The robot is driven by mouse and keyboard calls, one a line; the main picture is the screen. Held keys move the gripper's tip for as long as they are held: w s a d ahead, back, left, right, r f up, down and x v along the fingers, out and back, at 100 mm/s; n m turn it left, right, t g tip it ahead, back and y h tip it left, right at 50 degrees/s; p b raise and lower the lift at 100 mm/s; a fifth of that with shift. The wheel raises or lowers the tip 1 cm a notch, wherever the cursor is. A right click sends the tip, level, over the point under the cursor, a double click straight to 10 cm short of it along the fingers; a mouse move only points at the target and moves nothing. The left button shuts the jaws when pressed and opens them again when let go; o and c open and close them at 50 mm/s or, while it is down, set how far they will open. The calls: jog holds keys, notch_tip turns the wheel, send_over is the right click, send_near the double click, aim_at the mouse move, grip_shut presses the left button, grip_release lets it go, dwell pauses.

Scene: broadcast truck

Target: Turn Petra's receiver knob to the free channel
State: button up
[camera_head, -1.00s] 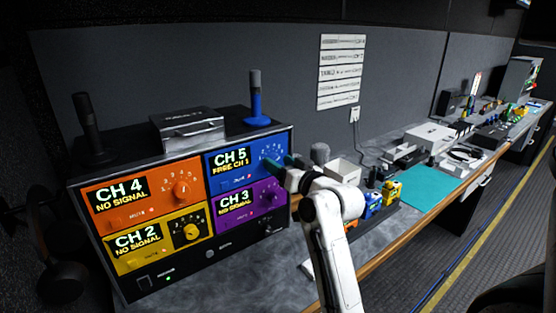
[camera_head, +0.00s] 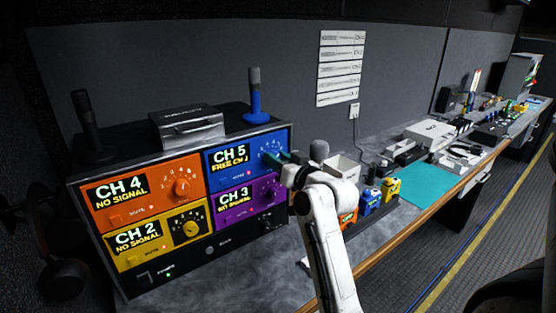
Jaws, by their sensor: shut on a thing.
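A rack holds a 2-by-2 block of receivers. The blue receiver (camera_head: 229,168), top right, reads "CH 5" and seemingly "FREE CH 1". The orange receiver (camera_head: 127,208), top left, reads "CH 4 NO SIGNAL". The yellow receiver (camera_head: 158,238), bottom left, reads "CH 2 NO SIGNAL". The purple receiver (camera_head: 236,205), bottom right, reads "CH 3 NO SIGNAL". I cannot read which receiver is Petra's.
Blue (camera_head: 370,201), yellow and orange packs stand right of my arm. A wall sheet (camera_head: 341,68) is too small to read. A teal mat (camera_head: 412,188) lies clear.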

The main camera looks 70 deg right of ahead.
jog(key=shift+f+n+b, duration=0.1)
jog(key=shift+n+b, duration=0.3)
jog(key=shift+c, duration=0.3)
jog(key=n+b, duration=1.3)
jog(key=n, duration=1)
jog(key=shift+a+f+b, duration=0.1)
jog(key=shift+b, duration=0.2)
jog(key=o, duration=1)
jog(key=shift+o, duration=0.2)
